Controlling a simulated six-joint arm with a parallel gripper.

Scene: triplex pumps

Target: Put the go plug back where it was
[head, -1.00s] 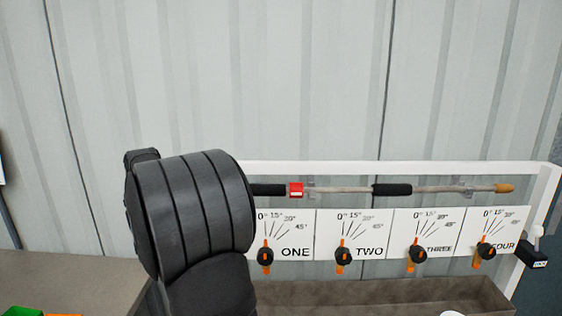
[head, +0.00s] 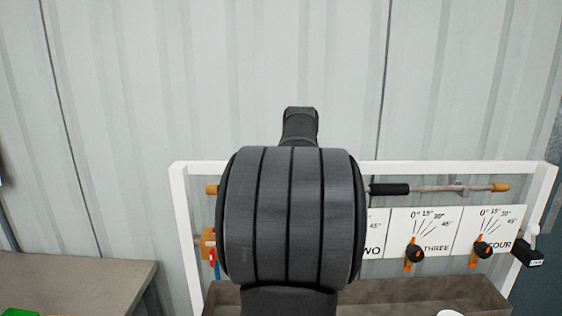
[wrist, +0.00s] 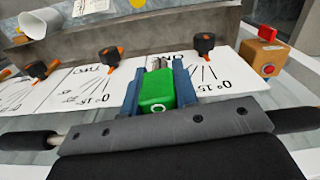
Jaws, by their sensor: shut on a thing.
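The go plug (wrist: 156,90) is a green block with a white mark, seen in the wrist view between the two blue fingers of my gripper (wrist: 158,82). My gripper is shut on it and holds it in front of the white dial panel, near the ONE dial; whether it touches the panel cannot be told. An orange-brown box (wrist: 262,58) with a red part on top and a blue-ringed red button is at the right in the wrist view. It also shows at the panel's left end in the head view (head: 208,242). In the head view my arm hides my gripper and the plug.
A rail with black grips (head: 390,189) runs above the panel on a white frame (head: 184,225). Black knobs with orange pointers, such as the THREE knob (head: 414,254), stick out. A trough (head: 420,292) lies below. A grey bench (head: 75,285) stands at the left.

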